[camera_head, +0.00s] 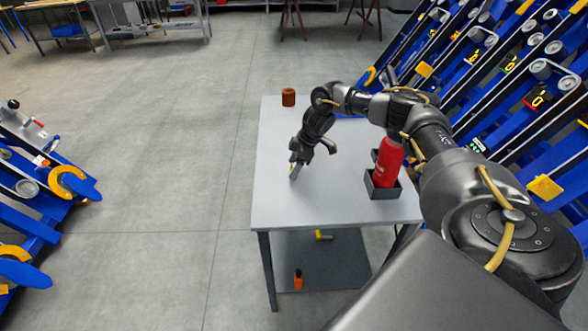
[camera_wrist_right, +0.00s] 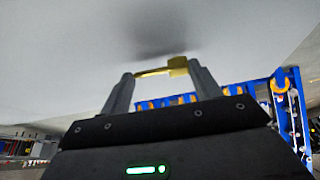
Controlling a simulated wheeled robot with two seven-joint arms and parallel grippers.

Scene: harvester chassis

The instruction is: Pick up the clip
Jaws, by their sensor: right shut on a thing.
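My right gripper (camera_head: 294,172) points down over the left part of the light grey table (camera_head: 335,208). In the right wrist view its two fingers (camera_wrist_right: 162,84) stand either side of a small yellow clip (camera_wrist_right: 178,66), and they are shut on it. The clip spans the gap between the fingertips. The table surface lies close beyond it with a dark shadow; I cannot tell whether the clip touches it. In the head view the clip is too small or hidden to make out. My left gripper is not in view.
A red bottle (camera_head: 387,162) stands in a dark tray (camera_head: 383,192) on the table's right. A brown cylinder (camera_head: 288,97) stands at the far left corner. A yellow item (camera_head: 322,235) and an orange bottle (camera_head: 298,280) are on the lower shelf. Blue racks (camera_head: 500,85) rise at right.

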